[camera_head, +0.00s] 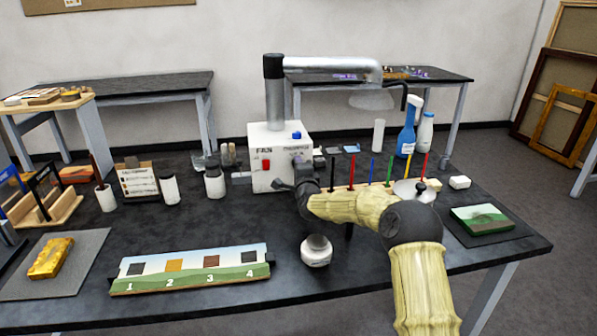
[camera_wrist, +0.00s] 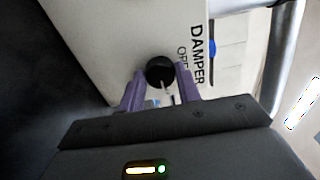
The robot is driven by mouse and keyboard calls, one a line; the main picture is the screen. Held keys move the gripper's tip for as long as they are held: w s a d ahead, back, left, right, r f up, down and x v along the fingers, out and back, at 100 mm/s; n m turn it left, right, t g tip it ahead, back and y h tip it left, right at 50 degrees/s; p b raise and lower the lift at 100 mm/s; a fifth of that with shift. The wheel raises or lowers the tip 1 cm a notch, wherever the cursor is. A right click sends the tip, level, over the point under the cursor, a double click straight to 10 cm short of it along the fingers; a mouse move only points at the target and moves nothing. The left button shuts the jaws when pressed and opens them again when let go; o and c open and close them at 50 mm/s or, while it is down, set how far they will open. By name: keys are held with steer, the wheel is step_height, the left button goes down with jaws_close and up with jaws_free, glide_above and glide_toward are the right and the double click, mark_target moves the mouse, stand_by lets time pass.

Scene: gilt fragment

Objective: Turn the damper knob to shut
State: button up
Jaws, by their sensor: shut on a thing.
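The damper knob (camera_wrist: 160,71) is a round black knob with a pale pointer mark, on the face of the white fan box (camera_head: 262,150). In the wrist view, the label "DAMPER" (camera_wrist: 197,50) stands beside it, with a partly hidden word starting "OPE". My gripper (camera_wrist: 160,90) has its two purple fingers on either side of the knob and is shut on it. In the head view, my gripper (camera_head: 295,172) reaches the right part of the box and hides the knob. I cannot read the exact knob angle.
A red button (camera_head: 266,165) and a blue part (camera_head: 296,135) are on the box. Coloured sticks in a rack (camera_head: 372,187) stand close behind my arm.

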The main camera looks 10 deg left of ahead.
steer(key=o, duration=1)
steer(key=shift+s, duration=0.1)
steer(key=b+v, duration=0.1)
steer(key=v, duration=1)
steer(key=shift+s+d, duration=0.2)
steer(key=shift+s, duration=0.15)
